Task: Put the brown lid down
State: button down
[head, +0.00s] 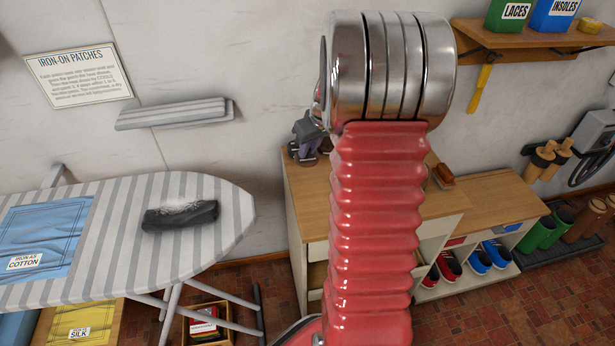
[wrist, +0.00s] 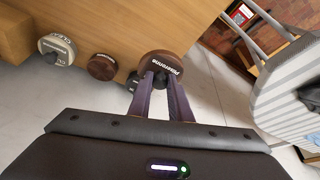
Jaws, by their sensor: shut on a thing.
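In the wrist view my gripper (wrist: 162,72) has its two purple fingers closed on the brown lid (wrist: 165,62), a round dark brown disc with pale lettering on its edge. The lid is at the fingertips, seen against the wooden cabinet top (wrist: 120,25); I cannot tell whether it touches that top.
Near the lid in the wrist view are another round brown piece (wrist: 102,67), a cream round tin (wrist: 57,49) and a small dark object (wrist: 132,81). A striped ironing board (head: 170,215) stands left of the cabinet. A brown brush (head: 443,176) lies right of my arm.

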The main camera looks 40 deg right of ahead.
aim_at(311, 159)
notch_tip(311, 159, down, 6)
jog(key=shift+r, duration=0.15)
dwell(0.3)
jog(key=shift+f, duration=1.9)
jog(key=c, duration=1.6)
grip_release()
jog(key=shift+f, duration=0.1)
jog(key=shift+c, duration=0.2)
jog(key=v, duration=1.2)
jog(key=shift+a, duration=0.1)
